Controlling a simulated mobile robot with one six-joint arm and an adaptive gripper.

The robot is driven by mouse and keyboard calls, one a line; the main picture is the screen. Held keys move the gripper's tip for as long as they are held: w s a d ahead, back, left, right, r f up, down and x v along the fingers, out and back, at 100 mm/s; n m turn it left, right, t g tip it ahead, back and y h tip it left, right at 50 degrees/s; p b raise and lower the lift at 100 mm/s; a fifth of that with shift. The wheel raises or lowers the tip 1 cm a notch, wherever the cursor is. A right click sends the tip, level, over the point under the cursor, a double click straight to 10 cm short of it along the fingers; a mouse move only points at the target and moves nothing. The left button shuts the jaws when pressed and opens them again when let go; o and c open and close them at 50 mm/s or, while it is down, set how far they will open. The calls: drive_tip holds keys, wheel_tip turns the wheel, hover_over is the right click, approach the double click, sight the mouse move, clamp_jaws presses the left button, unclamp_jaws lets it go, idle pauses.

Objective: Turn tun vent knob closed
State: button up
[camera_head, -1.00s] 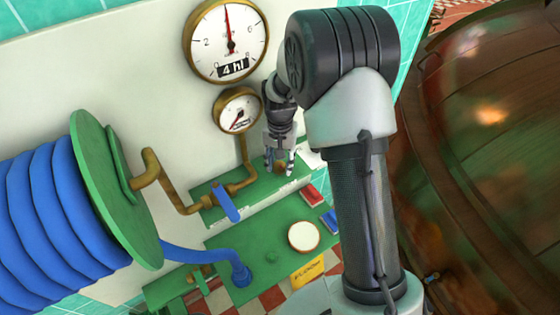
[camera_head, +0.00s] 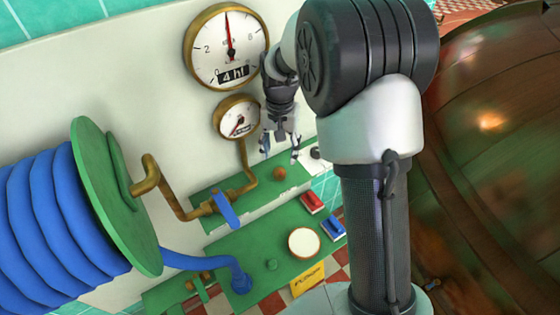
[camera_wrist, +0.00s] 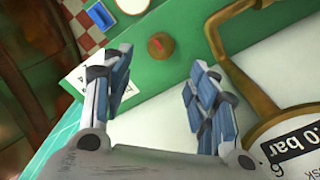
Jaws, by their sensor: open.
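A small round copper-brown knob (camera_head: 279,174), which I take to be the tun vent knob, stands on the green panel (camera_head: 262,196) below the gauges. My gripper (camera_head: 280,153) is open and empty, just above the knob and apart from it. In the wrist view the knob (camera_wrist: 160,44) shows beyond the gap between the spread fingers (camera_wrist: 160,78), with a small reddish mark on its top. I cannot tell its turn angle.
A blue-handled valve (camera_head: 226,208) on a brass pipe is left of the knob. A small pressure gauge (camera_head: 237,118) and a larger gauge (camera_head: 226,47) hang above. Red (camera_head: 311,202) and blue (camera_head: 332,225) switches lie to the right. A blue hose reel (camera_head: 60,220) fills the left.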

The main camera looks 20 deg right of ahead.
drive_tip(key=shift+r, duration=1.85)
drive_tip(key=s+r+n+t, duration=0.2)
drive_tip(key=s+r+n, duration=0.1)
drive_tip(key=s+r, duration=0.9)
drive_tip(key=s+f+n+t+b, duration=0.1)
drive_tip(key=s+n+t, duration=0.1)
drive_tip(key=s, duration=1.4)
drive_tip(key=shift+s+f+n+t+b, duration=0.2)
drive_tip(key=shift+n+t+b, duration=0.1)
